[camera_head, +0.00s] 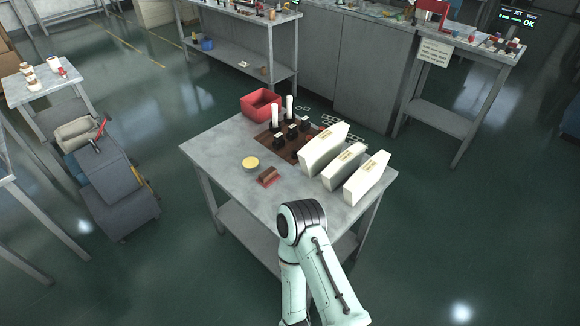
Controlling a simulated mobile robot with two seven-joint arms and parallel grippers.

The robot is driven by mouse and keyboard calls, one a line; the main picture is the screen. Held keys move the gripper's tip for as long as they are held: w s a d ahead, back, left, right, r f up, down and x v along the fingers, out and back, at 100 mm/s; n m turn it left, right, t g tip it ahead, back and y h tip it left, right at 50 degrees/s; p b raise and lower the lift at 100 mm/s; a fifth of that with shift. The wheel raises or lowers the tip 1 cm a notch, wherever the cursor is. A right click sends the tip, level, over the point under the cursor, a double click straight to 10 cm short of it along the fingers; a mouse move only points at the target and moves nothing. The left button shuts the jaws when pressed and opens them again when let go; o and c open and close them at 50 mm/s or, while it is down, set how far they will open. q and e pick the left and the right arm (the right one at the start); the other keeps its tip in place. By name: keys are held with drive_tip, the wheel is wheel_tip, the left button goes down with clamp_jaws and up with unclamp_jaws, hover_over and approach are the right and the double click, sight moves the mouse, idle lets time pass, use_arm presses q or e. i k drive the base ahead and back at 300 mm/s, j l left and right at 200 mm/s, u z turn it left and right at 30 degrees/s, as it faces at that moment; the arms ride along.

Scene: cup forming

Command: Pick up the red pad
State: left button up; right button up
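A small flat red pad (265,183) lies near the front of the grey metal table, left of the middle. A brown block (267,174) appears to sit on it and hides part of it. Neither of my grippers shows in this view. One of my pale green arms rises from the bottom, with its dark-banded joint over the table's front edge. I cannot see its gripper or tell whether it is open or shut.
On the table (212,149) are a yellow disc (251,163), a red bin (262,104), a brown board (268,145) with black holders and white cylinders, and three white boxes on the right. The table's left corner is clear. A grey cart (112,200) stands left.

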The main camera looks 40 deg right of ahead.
sight(269, 176)
drive_tip(key=i+j+z, duration=0.1)
drive_tip(key=z, duration=0.4)
drive_tip(key=i+j+z, duration=0.15)
drive_tip(key=z, duration=0.3)
drive_tip(key=i+j+z, duration=0.1)
drive_tip(key=j+z, duration=0.2)
drive_tip(key=z, duration=0.2)
drive_tip(key=i+j+z, duration=0.1)
drive_tip(key=z, duration=0.3)
drive_tip(key=i+j+z, duration=0.1)
drive_tip(key=j+z, duration=0.5)
drive_tip(key=z, duration=0.25)
